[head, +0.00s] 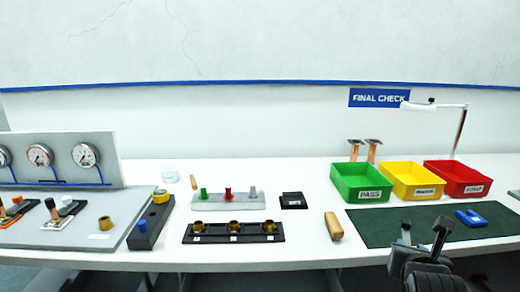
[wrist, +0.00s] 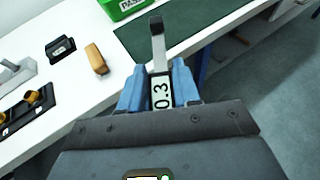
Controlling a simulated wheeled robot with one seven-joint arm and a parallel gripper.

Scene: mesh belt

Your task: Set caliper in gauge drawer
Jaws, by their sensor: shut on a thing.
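The caliper (wrist: 162,92) is a grey bar with a display reading 0.3, seen in the wrist view. My gripper (wrist: 160,78) is shut on it, with a blue finger on each side. In the head view my gripper (head: 424,248) is at the front edge of the bench, in front of the green mat, and a dark grey end of the caliper (head: 443,228) sticks up there. I cannot make out the gauge drawer for certain in either view.
A green mat (head: 375,232) carries a blue gauge-like block (head: 470,217). Green (head: 361,183), yellow (head: 415,180) and red (head: 459,179) bins stand behind it. A wooden block (head: 334,226) lies left of the mat. A blue panel (wrist: 202,68) shows under the bench edge in the wrist view.

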